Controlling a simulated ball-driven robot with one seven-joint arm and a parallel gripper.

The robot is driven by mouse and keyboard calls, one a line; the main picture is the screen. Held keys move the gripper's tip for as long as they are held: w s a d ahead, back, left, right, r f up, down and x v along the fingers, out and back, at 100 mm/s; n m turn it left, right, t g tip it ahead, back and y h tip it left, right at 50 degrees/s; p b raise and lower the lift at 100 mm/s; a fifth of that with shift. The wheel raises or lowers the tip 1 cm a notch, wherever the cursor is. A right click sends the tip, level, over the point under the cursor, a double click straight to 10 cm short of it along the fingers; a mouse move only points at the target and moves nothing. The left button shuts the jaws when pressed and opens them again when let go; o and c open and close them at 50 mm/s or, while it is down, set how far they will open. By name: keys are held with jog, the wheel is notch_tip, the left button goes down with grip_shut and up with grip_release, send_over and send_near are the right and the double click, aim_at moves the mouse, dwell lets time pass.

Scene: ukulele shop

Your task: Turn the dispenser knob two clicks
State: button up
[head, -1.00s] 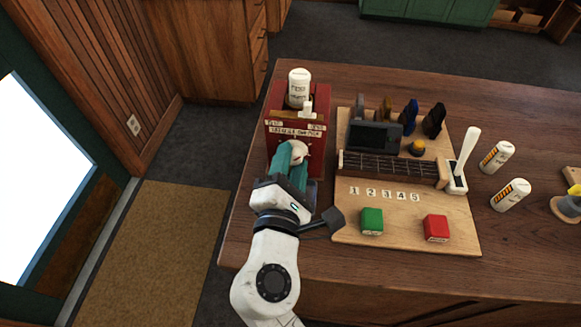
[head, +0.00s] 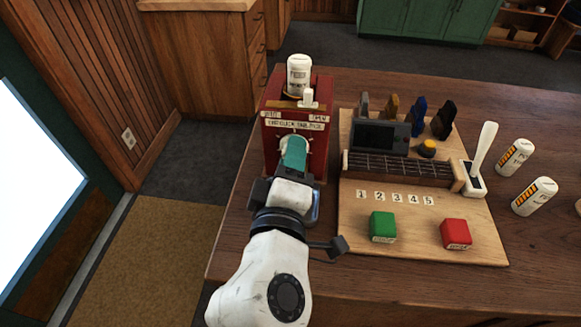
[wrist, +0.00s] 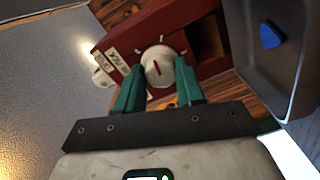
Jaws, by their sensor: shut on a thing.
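The dispenser is a dark red box (head: 318,150) at the table's left end, with white label strips across its upper front. Its knob (wrist: 158,68) is round and white with a red pointer line, on the front face in the wrist view. My gripper (wrist: 160,78) has its teal fingers on both sides of the knob, shut on it. In the head view my gripper (head: 294,153) is turned so one finger lies in front and hides most of the knob. The label print is too small to read surely.
A white bottle (head: 299,75) stands on the dispenser. Right of it, a wooden board (head: 410,245) holds a dark screen (head: 381,135), a fretboard strip (head: 400,168), a green block (head: 382,226), a red block (head: 456,233) and a white lever (head: 485,148).

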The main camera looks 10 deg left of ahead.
jog(key=shift+w+d+f+m+b, duration=0.1)
jog(key=shift+m+b, duration=0.55)
jog(key=shift+m, duration=0.35)
jog(key=shift+d+f+m+b, duration=0.1)
jog(key=shift+m+b, duration=0.5)
jog(key=shift+m, duration=0.4)
jog(key=o, duration=1)
jog(key=shift+w, duration=0.1)
jog(key=shift+r, duration=0.1)
jog(key=shift+a, duration=0.1)
jog(key=shift+s, duration=0.6)
jog(key=s, duration=0.9)
jog(key=shift+s+r+b, duration=0.2)
jog(key=shift+s+b, duration=0.15)
jog(key=shift+b, duration=0.1)
